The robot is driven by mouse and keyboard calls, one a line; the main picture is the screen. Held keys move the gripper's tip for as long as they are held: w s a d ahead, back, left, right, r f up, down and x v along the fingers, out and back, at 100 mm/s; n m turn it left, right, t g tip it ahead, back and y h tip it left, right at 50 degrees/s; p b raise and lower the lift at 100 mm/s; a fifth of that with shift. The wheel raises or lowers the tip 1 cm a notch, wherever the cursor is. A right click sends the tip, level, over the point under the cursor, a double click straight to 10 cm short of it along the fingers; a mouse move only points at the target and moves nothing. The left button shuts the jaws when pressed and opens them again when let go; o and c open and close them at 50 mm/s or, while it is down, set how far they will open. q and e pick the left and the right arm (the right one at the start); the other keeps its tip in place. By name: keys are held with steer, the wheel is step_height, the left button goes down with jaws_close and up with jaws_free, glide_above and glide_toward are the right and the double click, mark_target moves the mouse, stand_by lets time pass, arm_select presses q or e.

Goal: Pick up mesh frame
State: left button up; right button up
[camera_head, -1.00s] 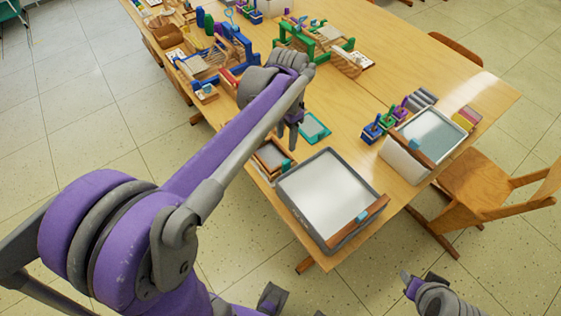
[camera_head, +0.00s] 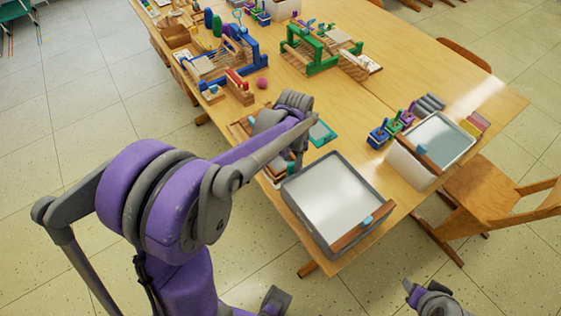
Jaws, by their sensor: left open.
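A wooden-rimmed frame (camera_head: 240,130) lies at the near left edge of the table, largely hidden behind my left arm; it is the likely mesh frame, but its mesh cannot be made out. A small teal-rimmed frame (camera_head: 323,134) lies just right of my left wrist. My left gripper (camera_head: 297,164) is open and points down over the near table edge, beside the wooden frame and behind the large grey tray. Whether its fingers touch anything cannot be told. My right gripper (camera_head: 410,289) is low at the bottom right, away from the table; its jaw opening is unclear.
The large grey tray (camera_head: 291,195) with a wooden bar fills the near table corner. A white tub (camera_head: 407,165) and small coloured holders (camera_head: 379,137) stand right. Blue (camera_head: 247,62) and green (camera_head: 322,50) looms stand behind. A wooden chair (camera_head: 490,190) is at right.

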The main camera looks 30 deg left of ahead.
arm_select(q)
steer(key=shift+c, duration=0.3)
jaws_close()
